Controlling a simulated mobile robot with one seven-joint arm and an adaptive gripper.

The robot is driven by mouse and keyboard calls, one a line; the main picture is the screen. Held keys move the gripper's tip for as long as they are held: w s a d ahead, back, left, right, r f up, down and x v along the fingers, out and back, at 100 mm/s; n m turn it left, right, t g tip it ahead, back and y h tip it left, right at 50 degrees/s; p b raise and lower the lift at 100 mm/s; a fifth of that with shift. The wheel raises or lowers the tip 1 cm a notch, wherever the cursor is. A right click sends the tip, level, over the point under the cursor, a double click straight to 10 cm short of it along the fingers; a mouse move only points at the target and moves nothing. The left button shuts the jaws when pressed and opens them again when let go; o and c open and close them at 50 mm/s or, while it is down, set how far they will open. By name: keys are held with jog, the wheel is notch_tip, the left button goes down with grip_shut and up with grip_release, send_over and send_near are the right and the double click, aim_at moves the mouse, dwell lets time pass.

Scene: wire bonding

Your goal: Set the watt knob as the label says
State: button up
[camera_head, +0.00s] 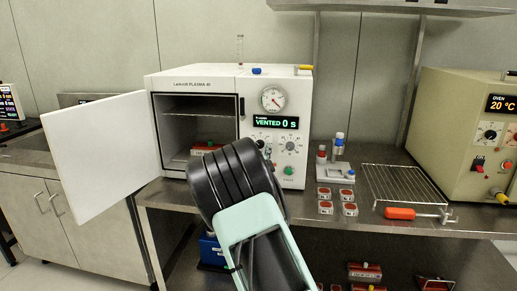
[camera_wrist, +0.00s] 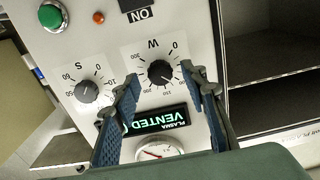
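The watt knob (camera_wrist: 161,72), a black dial with a W scale, is on the upside-down panel in the wrist view. Its pointer is too small to read surely. My gripper (camera_wrist: 160,82) is open, its two blue-padded fingers apart on either side of the knob in the picture; contact cannot be told. The unit's display (camera_head: 276,122) reads VENTED 0 s. I cannot make out the label that gives the setting.
The S knob (camera_wrist: 86,91) and a green button (camera_wrist: 53,16) are beside the watt knob. The unit's white door (camera_head: 100,150) stands open at left. Several small red-topped boxes (camera_head: 325,208), a wire rack (camera_head: 400,185) and a red-handled tool (camera_head: 400,213) lie right on the bench.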

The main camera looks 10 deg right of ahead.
jog(key=shift+w+d, duration=0.2)
jog(key=shift+w, duration=0.35)
jog(key=shift+c, duration=0.4)
grip_shut()
jog(key=shift+f+m+b, duration=0.1)
jog(key=shift+m+b, duration=0.2)
jog(key=shift+b, duration=0.2)
jog(key=m+b, duration=0.2)
jog(key=b, duration=0.1)
jog(key=shift+f+m, duration=0.15)
jog(key=shift+m, duration=0.15)
jog(key=m+b, duration=0.3)
jog(key=shift+b, duration=0.3)
jog(key=shift+m+b, duration=0.9)
jog(key=shift+m, duration=0.3)
jog(key=shift+r, duration=0.2)
